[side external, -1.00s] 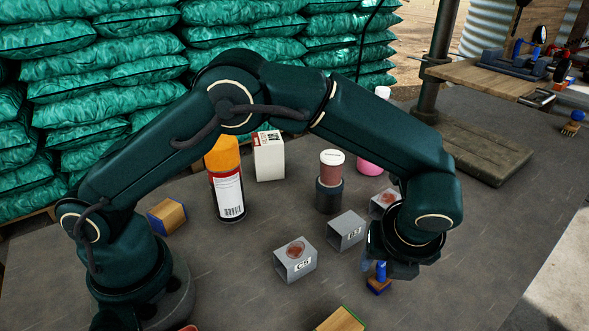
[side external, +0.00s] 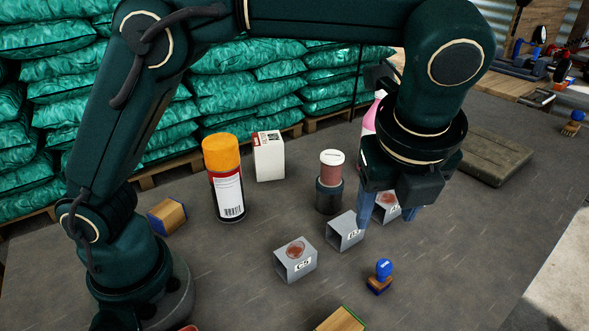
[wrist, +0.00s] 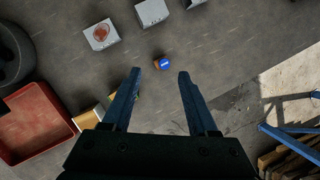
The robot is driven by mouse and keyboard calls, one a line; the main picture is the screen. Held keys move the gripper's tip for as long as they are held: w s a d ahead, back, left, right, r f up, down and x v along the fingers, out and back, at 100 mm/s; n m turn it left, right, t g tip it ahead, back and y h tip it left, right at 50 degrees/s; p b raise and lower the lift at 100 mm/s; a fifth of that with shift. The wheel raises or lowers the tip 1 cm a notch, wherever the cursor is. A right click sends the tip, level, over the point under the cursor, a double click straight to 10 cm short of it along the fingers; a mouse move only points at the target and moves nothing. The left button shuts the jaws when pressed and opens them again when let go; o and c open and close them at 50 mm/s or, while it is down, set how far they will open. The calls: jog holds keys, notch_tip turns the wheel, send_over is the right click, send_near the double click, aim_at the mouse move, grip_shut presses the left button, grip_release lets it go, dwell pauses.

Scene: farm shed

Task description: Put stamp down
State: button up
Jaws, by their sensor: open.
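The stamp (side external: 380,277) has a blue round knob on a small wooden block with a dark blue base. It stands upright on the grey table, in front of the grey blocks. In the wrist view the stamp (wrist: 162,63) shows from above, beyond the fingertips. My gripper (side external: 388,222) is open and empty, raised above the table. In the wrist view my gripper (wrist: 158,72) has its two blue fingers spread apart with nothing between them.
An orange-capped can (side external: 226,180), a white box (side external: 269,157) and a dark red jar (side external: 331,172) stand behind. A red tray (wrist: 32,125) shows in the wrist view.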

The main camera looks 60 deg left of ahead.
jog(key=s+a+r+n+h, duration=0.1)
jog(key=s+a+r+n, duration=0.15)
jog(key=a+n, duration=0.3)
jog(key=s+a+r+n+h, duration=0.1)
jog(key=s+a+n, duration=0.2)
jog(key=a+n, duration=0.25)
jog(key=s+a+f+n+t, duration=0.2)
jog(key=s+n, duration=0.5)
jog(key=n, duration=0.5)
jog(key=shift+s+a+f+n+t+h, duration=0.15)
jog(key=shift+a+f+n+t+h, duration=0.2)
jog(key=shift+a+f, duration=0.55)
jog(key=shift+d, duration=0.1)
